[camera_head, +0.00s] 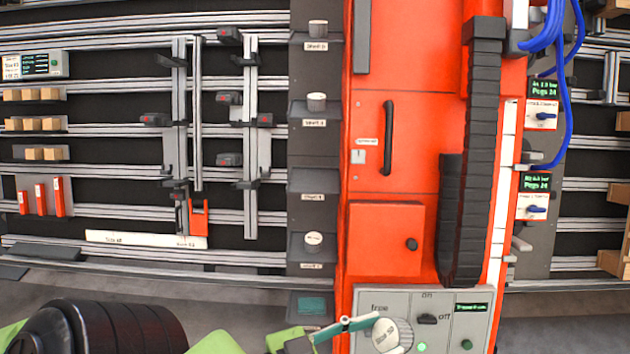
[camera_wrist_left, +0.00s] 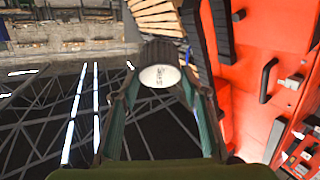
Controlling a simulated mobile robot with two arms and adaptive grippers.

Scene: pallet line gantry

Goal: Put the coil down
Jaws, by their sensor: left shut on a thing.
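The coil (camera_wrist_left: 160,76) is a short grey ribbed cylinder with a white, lettered end face. My left gripper (camera_wrist_left: 160,90) is shut on it, with a green finger at each side in the left wrist view. In the head view the coil (camera_head: 392,336) is tilted at the bottom, in front of the grey control panel, with my left gripper (camera_head: 375,322) reaching it from the left. I cannot tell its distance from the panel. Similar coils stand in the dark holder column: top (camera_head: 318,28), second (camera_head: 316,102) and fourth (camera_head: 313,239). The third holder (camera_head: 313,182) looks empty. My right gripper is out of view.
The red gantry cabinet (camera_head: 388,238) rises right of the holders, with a black handle (camera_head: 387,137) and dark cable chain (camera_head: 475,150). The control panel (camera_head: 455,305) has switches. A railed wall with clamps (camera_head: 229,98) and small wooden blocks (camera_head: 30,95) is at left.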

